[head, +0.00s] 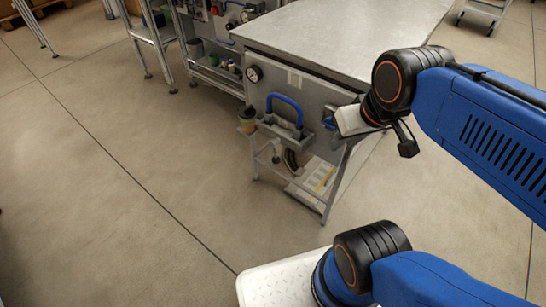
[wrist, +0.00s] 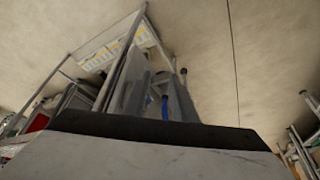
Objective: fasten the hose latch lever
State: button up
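A blue looped handle (head: 285,106) stands on a grey bracket on the bench's front panel in the head view. A small blue part (head: 329,122) sits to its right, beside my gripper. I cannot tell which of these is the hose latch lever. A dark curved hose (head: 291,162) hangs below the bracket. My gripper (head: 350,120) is a pale block at the panel's right end, just below the bench top.
A round gauge (head: 254,74) and a brown-and-green container (head: 247,120) are at the panel's left. A low shelf (head: 306,190) holds papers. Open floor lies left and in front.

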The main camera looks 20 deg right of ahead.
jog(key=shift+w, duration=0.1)
grip_shut()
jog(key=w+a+f+n+g+h, duration=0.1)
jog(key=w+a+n+g, duration=0.2)
jog(key=w, duration=0.4)
jog(key=w+a+f+n+g, duration=0.1)
jog(key=w+a+n, duration=0.1)
jog(key=w+a, duration=0.45)
jog(key=w+a+f+n+g+h, duration=0.2)
jog(key=w+a+f+n, duration=0.3)
jog(key=w+a+f, duration=0.5)
jog(key=shift+w+a+f+g+h, duration=0.15)
jog(key=shift+w+a+g+h, duration=0.15)
jog(key=shift+w+a+h, duration=0.4)
